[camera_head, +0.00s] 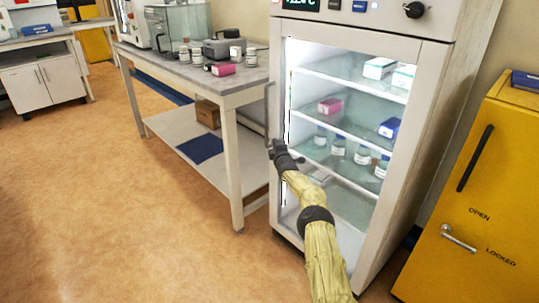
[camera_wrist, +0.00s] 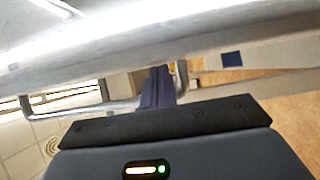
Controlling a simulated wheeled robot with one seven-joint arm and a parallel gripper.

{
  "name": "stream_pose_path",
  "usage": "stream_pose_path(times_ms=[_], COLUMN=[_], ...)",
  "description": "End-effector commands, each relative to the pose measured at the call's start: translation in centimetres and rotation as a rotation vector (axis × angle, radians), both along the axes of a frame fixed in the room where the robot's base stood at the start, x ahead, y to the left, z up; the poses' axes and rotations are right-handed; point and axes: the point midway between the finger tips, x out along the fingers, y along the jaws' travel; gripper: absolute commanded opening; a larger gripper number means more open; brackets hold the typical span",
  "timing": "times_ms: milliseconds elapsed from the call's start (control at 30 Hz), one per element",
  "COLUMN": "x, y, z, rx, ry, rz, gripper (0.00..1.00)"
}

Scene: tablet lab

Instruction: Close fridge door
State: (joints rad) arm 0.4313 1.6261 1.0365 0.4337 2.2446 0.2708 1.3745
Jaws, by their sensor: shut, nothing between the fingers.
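The fridge (camera_head: 424,120) stands right of centre in the head view, with a lit interior behind its glass door (camera_head: 345,60). The door looks in line or nearly in line with the cabinet front; I cannot tell whether it is fully shut. Its handle (camera_head: 267,112) is a grey vertical bar on the left edge. My gripper (camera_head: 274,150) is at the lower end of the handle. In the wrist view my gripper's dark fingers (camera_wrist: 158,88) are together beside the handle bar (camera_wrist: 105,98), close to the pale door frame (camera_wrist: 180,35). Contact with the handle is unclear.
A grey bench (camera_head: 232,80) with bottles and boxes stands left of the fridge, a cardboard box (camera_head: 208,113) on its lower shelf. A yellow cabinet (camera_head: 485,180) stands at the right. Bottles and boxes sit on the fridge shelves. The floor at left is clear.

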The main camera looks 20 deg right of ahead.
Motion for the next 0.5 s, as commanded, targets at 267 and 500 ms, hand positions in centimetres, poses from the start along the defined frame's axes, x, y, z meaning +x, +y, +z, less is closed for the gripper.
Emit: stream_pose_path(times_ms=[267, 500], x=[-0.7, -0.8], y=[-0.9, 1.2], z=[0.7, 0.6], rx=[0.002, 0.001], ry=[-0.002, 0.0], rz=[-0.022, -0.008], gripper=[0.0, 0.0])
